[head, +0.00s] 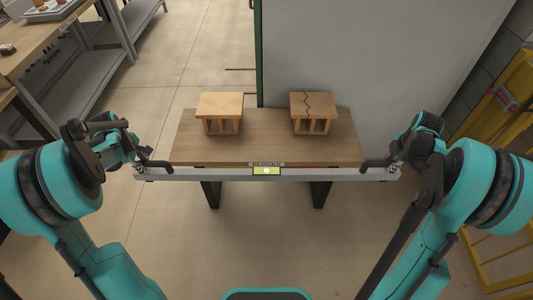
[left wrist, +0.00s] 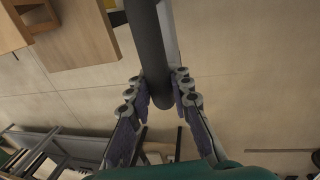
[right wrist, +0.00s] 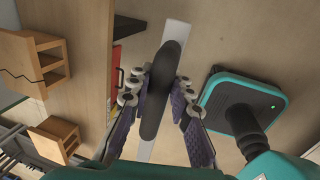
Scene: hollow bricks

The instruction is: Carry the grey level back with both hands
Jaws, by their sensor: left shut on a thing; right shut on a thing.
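The grey level (head: 215,174) is a long bar with a yellow-green vial (head: 267,171) at its middle and a black handle near each end. In the head view it lies across the front edge of the bench, looking about horizontal; I cannot tell whether it touches the bench. My left gripper (head: 138,162) is shut on the left handle, a dark bar in the left wrist view (left wrist: 148,50). My right gripper (head: 394,164) is shut on the right handle, which also shows in the right wrist view (right wrist: 165,85) with the grey bar behind it.
A wooden bench (head: 262,145) on dark legs carries a plain hollow brick (head: 220,112) at left and a cracked hollow brick (head: 312,112) at right. A grey panel (head: 370,55) stands behind. A shelf table (head: 75,75) is at far left, a yellow frame (head: 505,120) at right.

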